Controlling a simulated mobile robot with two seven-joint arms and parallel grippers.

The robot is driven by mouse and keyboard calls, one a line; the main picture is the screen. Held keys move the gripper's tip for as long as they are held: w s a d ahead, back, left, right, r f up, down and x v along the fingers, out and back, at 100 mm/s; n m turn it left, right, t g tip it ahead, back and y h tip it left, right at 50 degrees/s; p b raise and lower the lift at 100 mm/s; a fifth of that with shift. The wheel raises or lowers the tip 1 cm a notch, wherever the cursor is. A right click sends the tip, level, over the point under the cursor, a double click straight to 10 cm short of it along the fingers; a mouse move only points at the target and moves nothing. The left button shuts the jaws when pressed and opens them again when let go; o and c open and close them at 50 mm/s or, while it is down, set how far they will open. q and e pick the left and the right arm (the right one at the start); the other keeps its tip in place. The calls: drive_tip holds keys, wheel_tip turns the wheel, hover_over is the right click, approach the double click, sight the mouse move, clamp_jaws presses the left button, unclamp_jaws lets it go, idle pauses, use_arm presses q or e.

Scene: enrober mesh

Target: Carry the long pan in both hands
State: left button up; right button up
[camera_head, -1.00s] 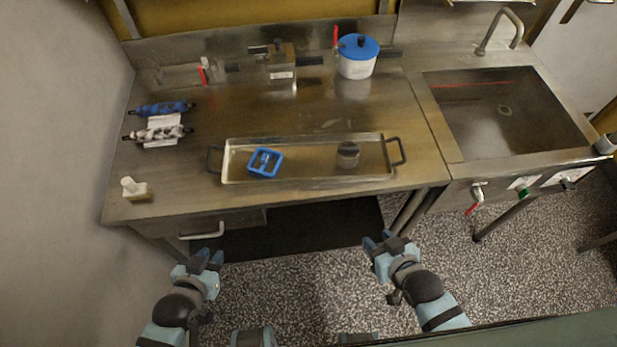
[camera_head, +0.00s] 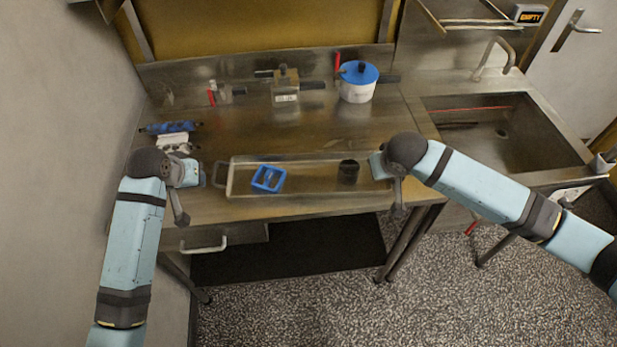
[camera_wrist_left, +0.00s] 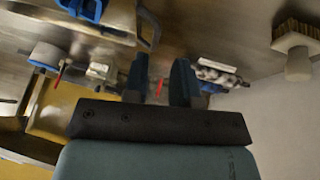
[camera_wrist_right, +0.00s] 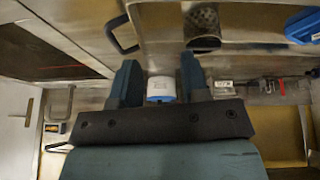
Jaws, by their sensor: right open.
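The long pan (camera_head: 310,192) is a shallow metal tray near the table's front edge. A blue square frame (camera_head: 268,179) and a dark cylinder (camera_head: 348,172) stand in it. My left gripper (camera_head: 203,174) is just left of the pan's left handle (camera_head: 219,175). In the left wrist view its fingers (camera_wrist_left: 158,68) are apart and empty, with that handle (camera_wrist_left: 150,26) beyond their tips. My right gripper (camera_head: 376,166) is at the pan's right end, hiding the right handle in the head view. In the right wrist view its fingers (camera_wrist_right: 158,70) are open, with the handle (camera_wrist_right: 117,36) off to the left.
Blue and white rollers (camera_head: 172,141) lie behind my left gripper. A white pot with a blue lid (camera_head: 358,82) and a metal box (camera_head: 286,88) stand at the back. A sink (camera_head: 500,135) is on the right. The table behind the pan is mostly clear.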

sight(213, 177)
use_arm(q)
drive_tip(key=r, duration=0.1)
drive_tip(key=w+r, duration=0.1)
drive_tip(key=r, duration=0.1)
drive_tip(key=shift+w+a+r+g, duration=0.15)
drive_tip(key=shift+w+r+g, duration=0.15)
drive_tip(key=shift+w+g, duration=0.1)
use_arm(e)
drive_tip(key=w+d+r+m+h, duration=0.1)
drive_tip(key=w+d+r+h, duration=0.1)
drive_tip(key=d, duration=0.3)
drive_tip(key=shift+r+g, duration=0.3)
drive_tip(key=shift+r, duration=0.45)
drive_tip(key=shift+w, duration=0.1)
use_arm(q)
drive_tip(key=x, duration=1.4)
use_arm(e)
drive_tip(key=x, duration=1.3)
drive_tip(key=shift+w+d+f, duration=0.15)
drive_tip(key=shift+d+f, duration=0.1)
drive_tip(key=shift+f, duration=0.1)
use_arm(q)
drive_tip(key=shift+s, duration=0.1)
drive_tip(key=c, duration=0.3)
use_arm(e)
drive_tip(key=c, duration=0.3)
use_arm(q)
clamp_jaws()
use_arm(e)
clamp_jaws()
